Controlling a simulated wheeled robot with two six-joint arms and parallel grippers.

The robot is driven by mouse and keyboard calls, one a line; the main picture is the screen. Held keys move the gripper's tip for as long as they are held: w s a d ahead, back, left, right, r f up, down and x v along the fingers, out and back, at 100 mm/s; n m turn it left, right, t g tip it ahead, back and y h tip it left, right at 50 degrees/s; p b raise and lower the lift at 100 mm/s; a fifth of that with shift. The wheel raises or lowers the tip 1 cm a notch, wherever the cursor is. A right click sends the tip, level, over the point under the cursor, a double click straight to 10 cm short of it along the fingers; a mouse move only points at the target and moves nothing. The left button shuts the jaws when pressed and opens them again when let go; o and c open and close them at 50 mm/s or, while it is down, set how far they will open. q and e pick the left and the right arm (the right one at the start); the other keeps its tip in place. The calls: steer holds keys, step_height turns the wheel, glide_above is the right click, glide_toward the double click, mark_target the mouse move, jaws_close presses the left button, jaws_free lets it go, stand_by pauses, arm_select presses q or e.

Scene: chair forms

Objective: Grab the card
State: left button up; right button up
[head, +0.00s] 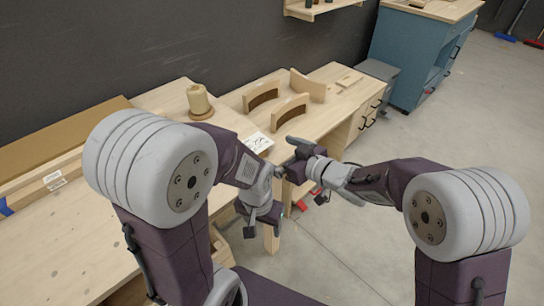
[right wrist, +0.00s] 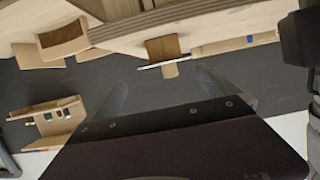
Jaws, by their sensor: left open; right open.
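The card (head: 258,142) is white with dark print and lies at the front edge of the bench in the head view. My right gripper (head: 286,157) is open just right of the card, its fingers pointing left towards it; I cannot tell whether they touch. In the right wrist view, a thin white strip (right wrist: 153,66), possibly the card edge-on, shows between and beyond the open fingers (right wrist: 170,84). My left gripper (head: 262,222) is open, lower and nearer than the card, in front of the bench edge, holding nothing that I can see.
The wooden bench (head: 215,112) runs along the dark wall. The floor (head: 400,140) right of the bench is mostly open.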

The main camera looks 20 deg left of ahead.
mark_target(254, 145)
steer(key=a, duration=0.1)
steer(key=a+f, duration=0.1)
steer(key=a, duration=0.2)
steer(key=shift+f+b, duration=0.3)
steer(key=shift+w+a, duration=0.15)
steer(key=shift+a, duration=0.2)
steer(key=b+x, duration=0.1)
steer(key=x, duration=0.3)
steer(key=shift+w+a+f, duration=0.1)
steer(key=shift+w+a, duration=0.15)
steer(key=shift+a, duration=0.2)
steer(key=shift+d, duration=0.1)
steer(key=shift+c, duration=0.9)
steer(key=c, duration=0.8)
steer(key=shift+o, duration=0.2)
steer(key=shift+r+p, duration=0.35)
steer(key=shift+r, duration=0.25)
steer(key=r+p, duration=0.1)
steer(key=r, duration=0.1)
steer(key=r+p, duration=0.1)
steer(key=shift+s+d+r, duration=0.15)
steer(key=shift+d+r, duration=0.25)
steer(key=w+r+p+v, duration=0.1)
steer(key=r+p+v, duration=0.1)
steer(key=v, duration=1)
steer(key=shift+a+r, duration=0.15)
steer(key=shift+r, duration=0.15)
